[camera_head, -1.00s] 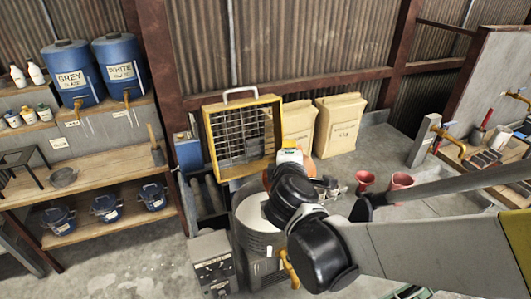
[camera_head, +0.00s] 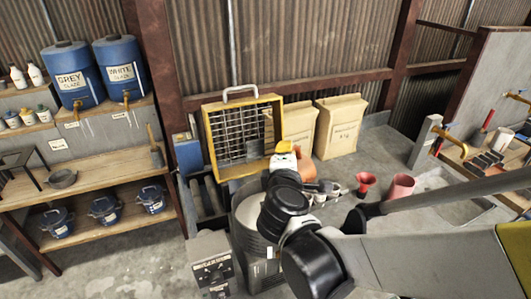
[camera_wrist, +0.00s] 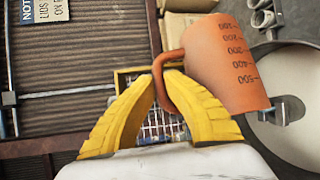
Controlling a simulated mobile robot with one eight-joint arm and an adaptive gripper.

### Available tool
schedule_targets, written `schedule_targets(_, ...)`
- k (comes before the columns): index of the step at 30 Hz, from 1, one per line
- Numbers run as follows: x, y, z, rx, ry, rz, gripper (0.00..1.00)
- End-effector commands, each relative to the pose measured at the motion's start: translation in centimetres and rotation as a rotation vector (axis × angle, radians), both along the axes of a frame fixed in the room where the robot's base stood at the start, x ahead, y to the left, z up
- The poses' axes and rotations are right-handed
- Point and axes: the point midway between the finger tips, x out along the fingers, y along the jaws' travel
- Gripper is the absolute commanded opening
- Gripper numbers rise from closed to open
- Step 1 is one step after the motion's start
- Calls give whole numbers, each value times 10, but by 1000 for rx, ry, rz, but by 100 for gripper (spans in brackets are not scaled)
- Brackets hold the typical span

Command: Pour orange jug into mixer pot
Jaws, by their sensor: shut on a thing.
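The orange jug (camera_wrist: 227,65) has dark volume marks on its side. In the wrist view its handle passes between my gripper's yellow fingers (camera_wrist: 168,88), which are shut on it. In the head view the jug (camera_head: 306,168) shows partly behind my gripper (camera_head: 285,148), in front of the paper bags. The mixer pot (camera_head: 247,222) is a grey metal drum below my wrist, and my arm hides much of it. In the wrist view a round grey metal rim (camera_wrist: 262,130), seemingly the pot's, lies right of and below the jug. The jug's contents are hidden.
A yellow-framed wire grille (camera_head: 205,140) stands behind the pot. Two paper bags (camera_head: 340,125) stand to its right. Red cups (camera_head: 402,186) sit on the grey counter at right. A control box (camera_head: 212,265) is at the pot's front left. Shelves with blue containers (camera_head: 72,75) stand at left.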

Motion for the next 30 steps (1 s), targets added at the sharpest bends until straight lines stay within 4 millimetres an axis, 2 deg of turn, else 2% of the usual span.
schedule_targets(24, -8, 10, 3, -78, -64, 0, 0)
schedule_targets(30, 1, -3, 14, -6, -2, -6, 0)
